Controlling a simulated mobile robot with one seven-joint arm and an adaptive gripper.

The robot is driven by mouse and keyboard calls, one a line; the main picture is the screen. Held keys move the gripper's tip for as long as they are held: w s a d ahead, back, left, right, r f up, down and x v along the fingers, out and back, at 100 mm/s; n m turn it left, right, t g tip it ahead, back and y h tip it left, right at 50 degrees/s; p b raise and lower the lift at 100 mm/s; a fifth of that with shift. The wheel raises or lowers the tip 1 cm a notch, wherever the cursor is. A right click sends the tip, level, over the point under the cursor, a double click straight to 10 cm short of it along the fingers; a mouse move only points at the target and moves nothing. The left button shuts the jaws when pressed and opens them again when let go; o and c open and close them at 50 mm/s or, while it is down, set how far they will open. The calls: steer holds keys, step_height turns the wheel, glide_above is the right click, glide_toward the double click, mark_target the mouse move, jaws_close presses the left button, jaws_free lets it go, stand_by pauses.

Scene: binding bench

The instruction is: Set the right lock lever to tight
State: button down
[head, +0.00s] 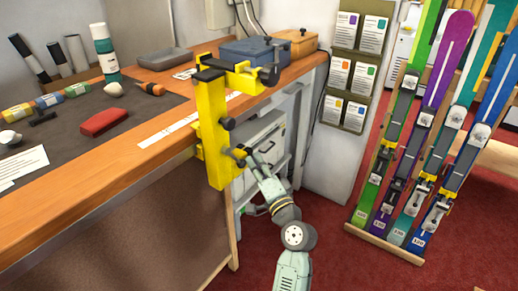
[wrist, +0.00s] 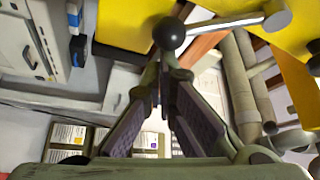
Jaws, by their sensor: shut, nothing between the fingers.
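A yellow clamp frame (head: 212,125) with black parts is fixed at the bench's front edge in the head view. A dark round knob (head: 228,124) sticks out on its right side. My gripper (head: 241,156) is at the lower right of the frame, reaching up from below. In the wrist view, my gripper's fingers (wrist: 164,62) are closed together and empty. A black ball knob (wrist: 169,33) sits right at the fingertips; I cannot tell whether they touch. A grey rod with a rounded end (wrist: 277,17) crosses beside yellow metal. The lever's setting is not readable.
A blue case (head: 247,52) and an orange box (head: 293,42) stand on the bench (head: 110,172) behind the clamp. Skis (head: 420,150) stand in a rack at right. A pale cabinet (head: 262,145) is behind my gripper. The red floor at lower right is clear.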

steer(key=shift+s+a+f, duration=0.45)
steer(key=shift+s+f, duration=0.05)
steer(key=shift+f, duration=0.25)
steer(key=shift+s+a+f+m+g+h+p, duration=0.2)
steer(key=shift+s+a+f+m, duration=0.15)
steer(key=shift+s+a, duration=0.25)
steer(key=shift+s+a+f+m+g+h+p, duration=0.1)
steer(key=shift+s+a+f+m+h+p, duration=0.2)
steer(key=shift+s, duration=0.5)
steer(key=shift+a, duration=0.25)
steer(key=shift+f, duration=0.1)
